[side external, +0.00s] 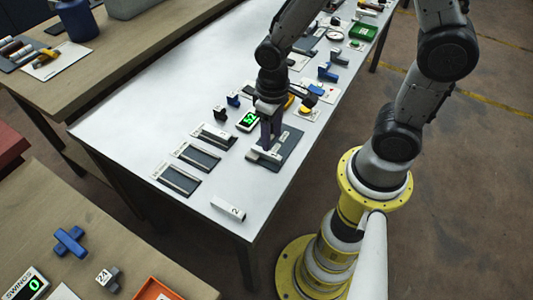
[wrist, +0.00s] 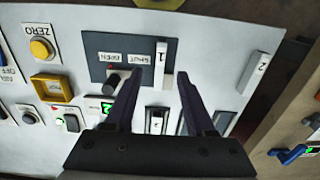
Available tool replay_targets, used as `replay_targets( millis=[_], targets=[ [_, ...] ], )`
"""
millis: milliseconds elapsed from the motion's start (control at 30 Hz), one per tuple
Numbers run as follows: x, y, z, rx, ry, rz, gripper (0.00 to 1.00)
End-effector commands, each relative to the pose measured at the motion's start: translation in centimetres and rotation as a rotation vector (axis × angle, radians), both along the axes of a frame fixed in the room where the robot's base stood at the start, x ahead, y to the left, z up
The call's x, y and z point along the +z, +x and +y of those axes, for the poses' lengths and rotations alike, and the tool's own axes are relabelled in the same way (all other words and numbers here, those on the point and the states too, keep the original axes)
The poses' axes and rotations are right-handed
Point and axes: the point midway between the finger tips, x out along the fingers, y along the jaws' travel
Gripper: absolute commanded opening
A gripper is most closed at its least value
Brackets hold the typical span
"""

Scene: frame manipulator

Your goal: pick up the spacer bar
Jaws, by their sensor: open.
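Two pale bars could be the spacer bar; no label names it. One, marked "1" (wrist: 161,58), lies on a dark grey plate (wrist: 97,44) lettered "OPEN" and "SHUT". The other, marked "2" (side external: 228,208), lies alone near the table's front edge and also shows in the wrist view (wrist: 252,73). My gripper (side external: 270,144) is open, pointing down over the grey plate in the side view. In the wrist view its dark fingers (wrist: 160,72) are spread, with the lower end of bar "1" between their tips in the picture. I cannot tell the remaining height. No bar is held.
Several dark slotted plates (side external: 177,181) with pale edges lie left of my gripper. A green-lit display (side external: 249,121) and a black knob (wrist: 113,82) are close by. Yellow buttons (wrist: 42,48) and other small items crowd farther along. The white table (side external: 125,150) is clear at left.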

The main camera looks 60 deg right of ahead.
Motion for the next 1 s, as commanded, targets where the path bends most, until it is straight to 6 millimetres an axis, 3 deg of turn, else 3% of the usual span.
replay_targets(
  millis=[267,533,867,1000],
  targets=[
    [-2.1,0.0,0.0,0.000,0.000,0.002,0.55],
    [-5.8,0.4,0.1,0.000,0.000,0.003,0.55],
    [-6.5,0.5,0.1,0.000,0.001,-0.002,0.55],
    [-6.4,0.5,0.1,0.000,0.001,-0.002,0.32]
  ],
)
